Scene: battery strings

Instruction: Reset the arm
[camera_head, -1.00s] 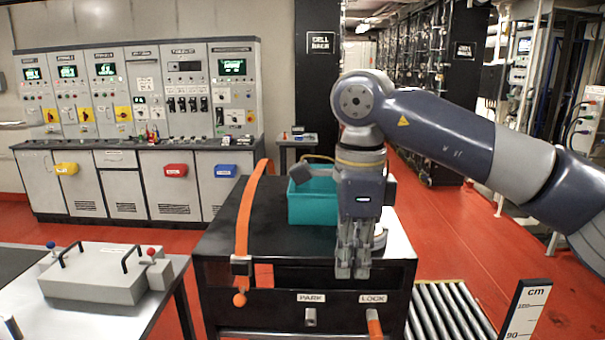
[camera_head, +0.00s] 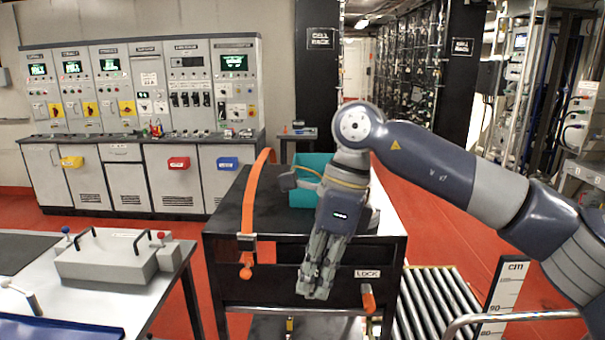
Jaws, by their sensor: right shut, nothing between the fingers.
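My right arm (camera_head: 440,170) comes in from the right in the head view. Its gripper (camera_head: 314,290) points down and slightly left, in front of the front edge of the black cart (camera_head: 230,220). The fingers are together and hold nothing. The gripper covers part of the cart's front panel, left of the LOCK label (camera_head: 367,273). My left gripper is not in view.
A teal bin (camera_head: 305,190) stands on the cart behind my right arm. An orange strap (camera_head: 250,205) arches over the cart's left side. An orange handle (camera_head: 367,298) sits below the LOCK label. A grey case (camera_head: 105,260) lies on the left table. Rollers (camera_head: 430,305) are at right.

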